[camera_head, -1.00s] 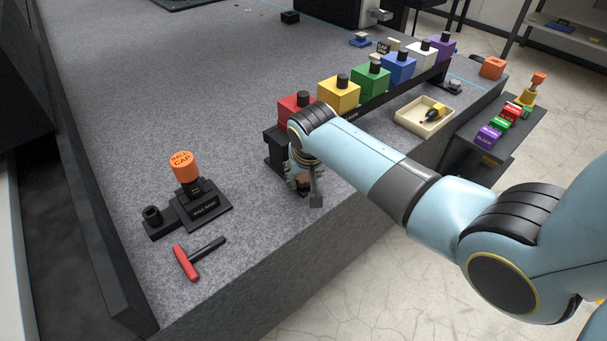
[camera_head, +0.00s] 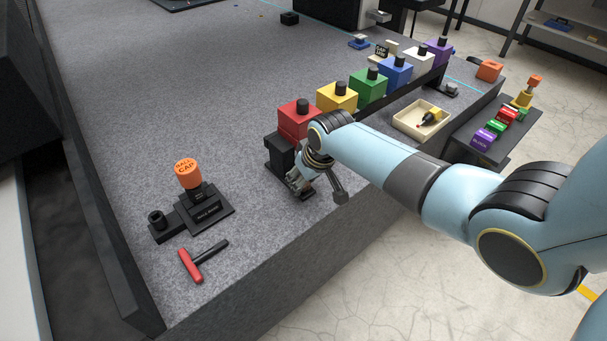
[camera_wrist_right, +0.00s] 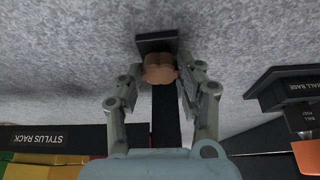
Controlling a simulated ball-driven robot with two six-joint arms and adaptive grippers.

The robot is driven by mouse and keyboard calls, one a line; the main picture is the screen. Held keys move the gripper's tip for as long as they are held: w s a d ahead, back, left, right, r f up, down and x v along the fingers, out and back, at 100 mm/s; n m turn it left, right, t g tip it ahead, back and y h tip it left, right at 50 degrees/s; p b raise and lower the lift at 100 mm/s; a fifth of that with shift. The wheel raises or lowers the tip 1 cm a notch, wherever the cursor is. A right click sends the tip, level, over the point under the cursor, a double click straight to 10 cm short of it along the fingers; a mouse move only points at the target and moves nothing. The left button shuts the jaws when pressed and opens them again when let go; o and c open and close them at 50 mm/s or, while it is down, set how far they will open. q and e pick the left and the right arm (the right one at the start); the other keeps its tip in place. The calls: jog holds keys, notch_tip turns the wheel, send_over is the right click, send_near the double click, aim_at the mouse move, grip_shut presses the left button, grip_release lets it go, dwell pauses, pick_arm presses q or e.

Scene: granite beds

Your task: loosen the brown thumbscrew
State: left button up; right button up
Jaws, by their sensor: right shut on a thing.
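The brown thumbscrew (camera_wrist_right: 159,68) is a lobed knob in front of a small black block (camera_wrist_right: 157,43) in the right wrist view. My right gripper (camera_wrist_right: 159,74) has its two fingers on either side of the knob and is shut on it. In the head view my right gripper (camera_head: 298,184) is low at the near end of the black stylus rack (camera_head: 281,152), and the wrist hides most of the thumbscrew there. My left gripper is in neither view.
Red, yellow, green, blue, white and purple blocks stand along the rack. A black ball base (camera_head: 205,212) with an orange ball cap (camera_head: 187,173) stands to the left. A red-handled T-shaped tool (camera_head: 191,266) lies in front of it. A cream tray (camera_head: 401,123) is at the right.

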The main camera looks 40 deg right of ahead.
jog(key=shift+d+n+y, duration=0.15)
jog(key=shift+n+y, duration=0.15)
jog(key=shift+n, duration=0.7)
jog(key=shift+n+y, duration=0.4)
jog(key=shift+n, duration=0.5)
jog(key=n+b, duration=0.1)
jog(key=n, duration=0.1)
jog(key=n+g+y+b, duration=0.1)
jog(key=n, duration=0.1)
jog(key=shift+w+d+n+y, duration=0.1)
jog(key=shift+d+n+y, duration=0.05)
jog(key=shift+n+y, duration=0.2)
jog(key=shift+n, duration=0.25)
jog(key=o, duration=1.1)
jog(key=shift+o, duration=0.2)
jog(key=shift+r, duration=0.1)
jog(key=v, duration=1.1)
jog(key=shift+r, duration=0.4)
